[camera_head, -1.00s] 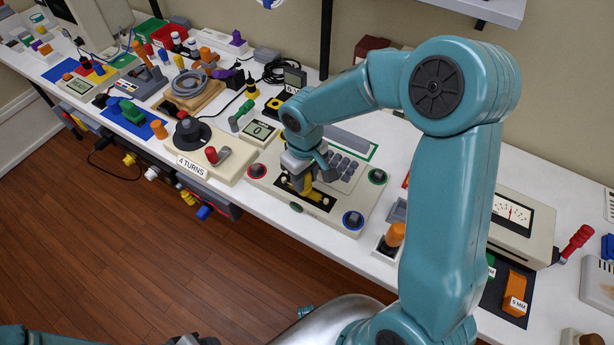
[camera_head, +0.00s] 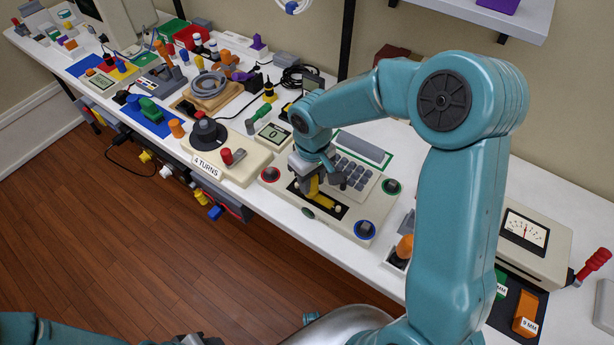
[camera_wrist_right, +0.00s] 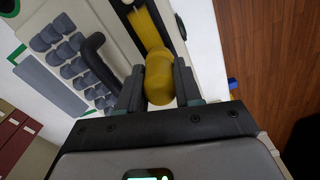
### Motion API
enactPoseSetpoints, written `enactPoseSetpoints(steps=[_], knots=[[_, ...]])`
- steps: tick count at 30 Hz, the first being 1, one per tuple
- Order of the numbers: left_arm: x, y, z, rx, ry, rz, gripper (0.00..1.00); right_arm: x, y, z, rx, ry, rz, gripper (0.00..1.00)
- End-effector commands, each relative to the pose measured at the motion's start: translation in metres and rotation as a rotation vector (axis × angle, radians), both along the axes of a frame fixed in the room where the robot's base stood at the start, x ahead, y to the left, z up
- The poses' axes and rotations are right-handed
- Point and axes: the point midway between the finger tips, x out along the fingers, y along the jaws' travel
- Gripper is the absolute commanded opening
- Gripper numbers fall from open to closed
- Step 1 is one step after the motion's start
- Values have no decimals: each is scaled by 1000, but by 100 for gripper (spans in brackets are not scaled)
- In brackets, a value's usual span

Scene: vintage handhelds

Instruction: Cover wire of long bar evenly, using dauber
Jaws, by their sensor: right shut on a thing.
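The cream handheld (camera_head: 290,207) lies on the bench with a black recess in its front part. A long yellow strip (camera_head: 327,202) lies in this recess, with a pale peg (camera_head: 338,210) at its right end. My right gripper (camera_head: 312,187) is over the recess. In the right wrist view my right gripper (camera_wrist_right: 160,90) is shut on a rounded yellow piece (camera_wrist_right: 159,75), which looks like the dauber. The yellow strip (camera_wrist_right: 147,28) runs just beyond it; I cannot tell if they touch. The wire is not distinct. My left gripper (camera_head: 195,340) barely shows at the bottom edge.
A keypad and a dark curved handle (camera_wrist_right: 95,55) are close beside my right gripper. A cream box marked "4 TURNS" (camera_head: 207,165) stands left of the handheld. An orange-topped piece (camera_head: 404,247) stands to its right. Floor lies in front of the bench.

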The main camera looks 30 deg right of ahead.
Motion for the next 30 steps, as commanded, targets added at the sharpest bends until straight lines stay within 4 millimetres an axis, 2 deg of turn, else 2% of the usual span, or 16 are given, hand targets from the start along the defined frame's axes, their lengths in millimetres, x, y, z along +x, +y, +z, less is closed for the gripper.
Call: enactPoseSetpoints(steps=[6, 17, 20, 30], knots=[[0, 0, -7, 0, 0, 0, 43, -16, -7, -1, 0, 0, -1, 0], [0, 0, -6, 0, 0, 0, 43, -17, -7, 0, 0, -1, 0, 0], [0, 0, -1, 0, 0, 0, 43, -17, -7, 6, 0, -1, 0, 0], [0, 0, 28, 0, 0, 0, 43, -17, -7, 43, 0, -1, 0, 0]])
